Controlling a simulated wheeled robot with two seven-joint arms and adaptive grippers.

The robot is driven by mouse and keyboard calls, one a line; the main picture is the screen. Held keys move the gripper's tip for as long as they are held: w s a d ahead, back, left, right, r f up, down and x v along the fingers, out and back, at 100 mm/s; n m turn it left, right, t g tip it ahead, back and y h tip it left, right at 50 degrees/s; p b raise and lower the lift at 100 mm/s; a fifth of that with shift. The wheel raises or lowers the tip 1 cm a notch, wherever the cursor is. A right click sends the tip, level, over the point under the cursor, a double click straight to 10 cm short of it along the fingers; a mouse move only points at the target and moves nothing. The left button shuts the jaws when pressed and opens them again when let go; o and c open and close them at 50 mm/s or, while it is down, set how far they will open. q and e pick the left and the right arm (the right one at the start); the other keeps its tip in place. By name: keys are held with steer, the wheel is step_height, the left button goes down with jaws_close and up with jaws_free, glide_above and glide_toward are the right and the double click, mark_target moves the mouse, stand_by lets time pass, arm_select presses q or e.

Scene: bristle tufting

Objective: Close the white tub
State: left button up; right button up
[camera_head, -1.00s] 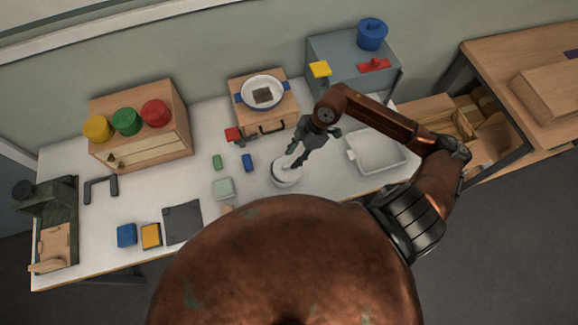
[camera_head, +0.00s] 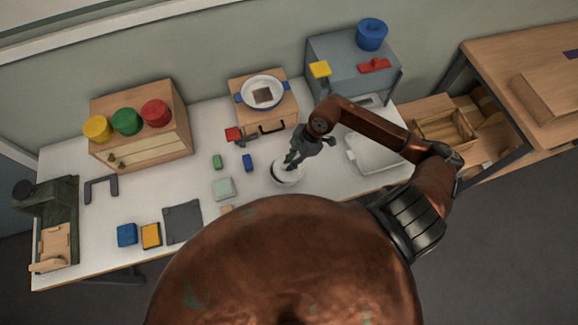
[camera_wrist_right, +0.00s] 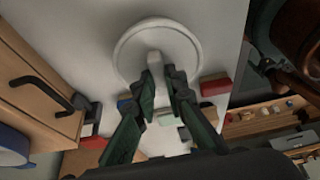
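The white tub (camera_head: 287,178) stands on the white table, near the table's middle, in the head view. In the right wrist view, a round white lid (camera_wrist_right: 128,50) with a raised bar handle (camera_wrist_right: 154,62) faces the camera. My right gripper (camera_head: 291,164) reaches down onto the tub from the upper right. In the right wrist view my right gripper (camera_wrist_right: 160,76) has its green fingers drawn close together on both sides of the handle, seemingly gripping it. Whether the lid is seated on the rim cannot be made out. My left gripper is not in view.
A white tray (camera_head: 372,153) stands right of the tub. A pale green block (camera_head: 222,189), a blue block (camera_head: 248,162) and a green block (camera_head: 217,162) lie to its left. A wooden box with a pot (camera_head: 263,94) stands behind. My brown body hides the table's front.

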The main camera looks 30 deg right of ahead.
jaws_close()
steer(key=shift+r, duration=0.15)
steer(key=shift+r, duration=0.6)
steer(key=s+d+r, duration=0.5)
steer(key=s+r, duration=0.6)
steer(key=s, duration=0.2)
steer(key=shift+r, duration=0.25)
